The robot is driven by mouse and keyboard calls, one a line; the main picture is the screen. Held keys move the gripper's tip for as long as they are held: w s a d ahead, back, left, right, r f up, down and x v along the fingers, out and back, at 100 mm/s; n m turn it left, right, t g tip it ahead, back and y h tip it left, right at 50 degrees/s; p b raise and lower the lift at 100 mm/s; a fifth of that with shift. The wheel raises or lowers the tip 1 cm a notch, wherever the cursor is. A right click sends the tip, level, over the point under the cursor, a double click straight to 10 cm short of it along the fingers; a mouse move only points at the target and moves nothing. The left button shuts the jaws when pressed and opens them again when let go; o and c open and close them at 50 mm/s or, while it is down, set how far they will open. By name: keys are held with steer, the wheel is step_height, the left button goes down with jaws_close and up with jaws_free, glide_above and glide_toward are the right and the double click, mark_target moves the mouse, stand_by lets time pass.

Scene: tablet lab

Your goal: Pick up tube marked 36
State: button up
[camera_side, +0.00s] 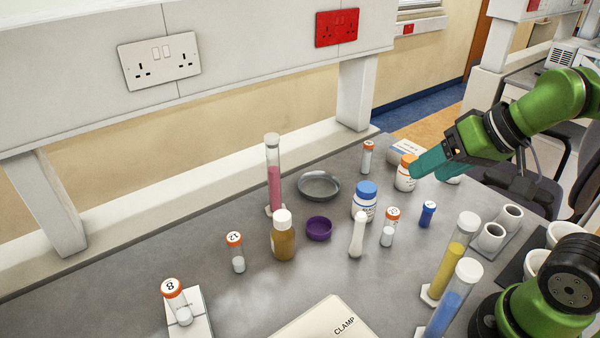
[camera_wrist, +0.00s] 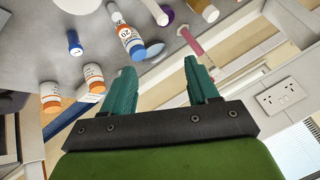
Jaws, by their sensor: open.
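No number 36 is readable on any tube. The numbers on the last two are too small to read in the side view. My gripper (camera_side: 416,169) is open and appears empty, at the back right near an orange-capped jar (camera_side: 404,180). In the wrist view my gripper (camera_wrist: 158,70) shows its two teal fingers apart, with nothing between them.
Around the middle stand a tall pink tube (camera_side: 274,185), a grey dish (camera_side: 318,190), an amber bottle (camera_side: 283,240), a purple cup (camera_side: 318,230) and a blue-capped bottle (camera_side: 364,204). Yellow (camera_side: 447,270) and blue (camera_side: 447,310) cylinders stand at front right. The wall is behind.

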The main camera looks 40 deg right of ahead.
stand_by(0.7)
steer(key=n+g+h, duration=0.1)
steer(key=n+g, duration=0.3)
steer(key=n, duration=0.2)
glide_toward(371, 142)
steer(key=x, duration=0.9)
steer(key=shift+a+f, duration=0.1)
steer(key=shift+f, duration=0.05)
steer(key=x, duration=0.5)
steer(key=shift+s+a+f, duration=0.1)
steer(key=shift+s+a, duration=0.1)
steer(key=shift+s, duration=0.05)
